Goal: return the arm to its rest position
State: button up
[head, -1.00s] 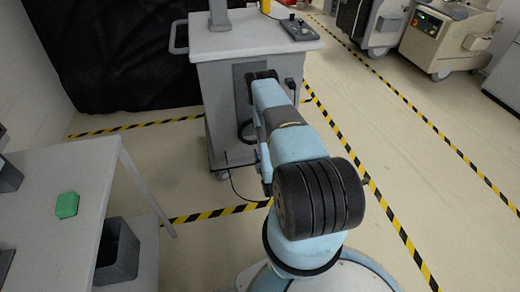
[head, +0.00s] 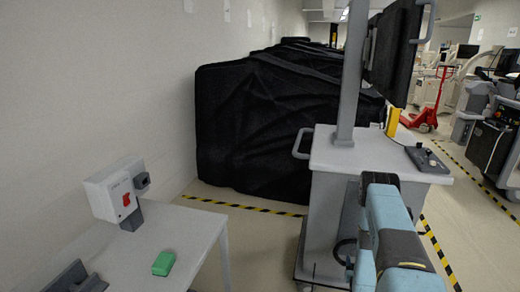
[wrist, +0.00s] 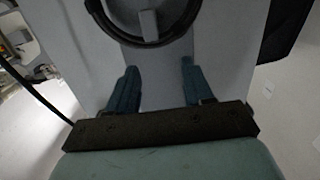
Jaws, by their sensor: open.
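My blue and black arm (head: 390,235) reaches forward at the lower right of the head view, toward the side of a grey cart (head: 322,225). My gripper is hidden there behind the arm. In the wrist view my gripper (wrist: 157,72) shows two blue fingers standing wide apart, with nothing between them. They point at the cart's pale grey panel (wrist: 80,40). A dark round loop (wrist: 150,38) on that panel lies just beyond the fingertips. I cannot tell how far the fingers are from the panel.
A white table (head: 205,228) at left carries a green block (head: 163,263) and a white box with a red switch (head: 112,192). Black covered shapes (head: 265,130) stand behind. The cart bears a pole with a screen (head: 392,50). A dark cable (wrist: 35,90) hangs at left.

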jog(key=w+a+r+g+y, duration=0.1)
jog(key=w+r, duration=0.4)
jog(key=r, duration=0.6)
jog(key=w+a+r+g+y, duration=0.1)
jog(key=w+r+g, duration=0.1)
jog(key=w+r, duration=0.65)
jog(key=s+a+r+g, duration=0.1)
jog(key=s+a+r, duration=0.1)
jog(key=r, duration=0.5)
jog(key=s+a+r+n, duration=0.1)
jog(key=s+a+r, duration=0.1)
jog(key=r, duration=0.6)
jog(key=s+a+r+g, duration=0.1)
jog(key=s+a+r, duration=0.15)
jog(key=r, duration=0.45)
jog(key=s+a+r+g+y, duration=0.1)
jog(key=s+a+r, duration=0.3)
jog(key=s+r, duration=0.45)
jog(key=s+a+r+g+y, duration=0.1)
jog(key=s+a+r+g, duration=0.15)
jog(key=s+r, duration=0.65)
jog(key=s+a+r+n+g, duration=0.1)
jog(key=s+a, duration=0.1)
jog(key=s, duration=1)
jog(key=s+a+r+g, duration=0.1)
jog(key=s+a+r, duration=0.1)
jog(key=s, duration=1.1)
jog(key=shift+s+a+r+n+y, duration=0.3)
jog(key=shift+a+n+y, duration=0.1)
jog(key=shift+a, duration=0.1)
